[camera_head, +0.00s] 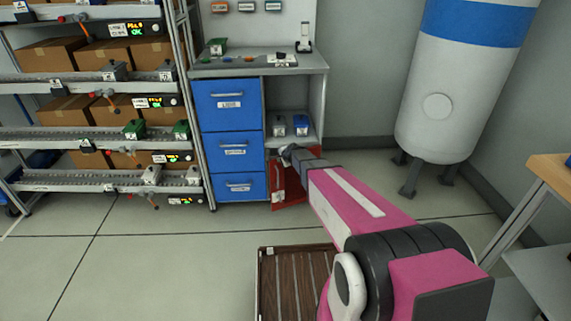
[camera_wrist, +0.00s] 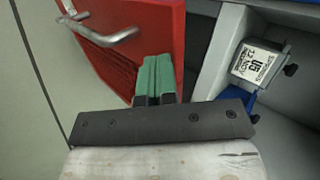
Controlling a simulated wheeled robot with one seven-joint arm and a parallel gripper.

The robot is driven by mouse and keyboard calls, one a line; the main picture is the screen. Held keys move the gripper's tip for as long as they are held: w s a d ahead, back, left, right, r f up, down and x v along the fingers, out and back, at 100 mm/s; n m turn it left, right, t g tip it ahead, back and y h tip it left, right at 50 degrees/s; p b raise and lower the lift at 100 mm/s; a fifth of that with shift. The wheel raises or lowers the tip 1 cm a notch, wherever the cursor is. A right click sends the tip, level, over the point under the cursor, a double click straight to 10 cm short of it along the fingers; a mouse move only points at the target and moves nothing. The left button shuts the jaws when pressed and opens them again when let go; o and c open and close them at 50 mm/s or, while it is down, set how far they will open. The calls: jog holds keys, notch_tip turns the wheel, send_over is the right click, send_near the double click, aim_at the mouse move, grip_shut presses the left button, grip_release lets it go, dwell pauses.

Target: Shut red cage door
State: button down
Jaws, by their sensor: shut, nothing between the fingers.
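The red cage door (camera_head: 290,194) stands open, swung out from the lower right compartment of the grey workbench cabinet. In the wrist view the red door (camera_wrist: 150,22) fills the upper middle, with a metal bar handle (camera_wrist: 102,36) on its left face. My gripper (camera_wrist: 157,62) has its green fingertips closed together, with nothing between them. They are right at the door's lower face in that view; whether they touch it I cannot tell. In the head view my pink arm reaches to the door and hides part of it and my fingertips.
Blue drawers (camera_head: 231,140) are left of the compartment. A labelled box (camera_wrist: 257,62) and a blue item (camera_wrist: 247,98) are at the cabinet shelf. A slatted brown pallet (camera_head: 295,282) lies on the floor in front. A white tank (camera_head: 440,105) stands right, a carton rack (camera_head: 95,130) left.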

jog(key=w+a, duration=0.3)
jog(key=w, duration=0.6)
jog(key=shift+w, duration=0.5)
jog(key=s+r, duration=0.3)
jog(key=s, duration=0.4)
jog(key=s+r, duration=0.4)
jog(key=s, duration=0.3)
jog(key=s+d+r+n+g+h, duration=0.1)
jog(key=s+d+n, duration=0.3)
jog(key=s, duration=0.6)
jog(key=s+d+r+n+g+h, duration=0.1)
jog(key=s+d+n+g, duration=0.3)
jog(key=s, duration=0.7)
jog(key=s+d+r+n+g+h, duration=0.1)
jog(key=s+d+n+g+h, duration=0.1)
jog(key=s+d, duration=0.6)
jog(key=s+n+g, duration=0.1)
jog(key=s+n, duration=0.1)
jog(key=s, duration=0.1)
jog(key=shift+n, duration=0.3)
jog(key=c, duration=1.8)
grip_release()
jog(key=shift+a, duration=0.1)
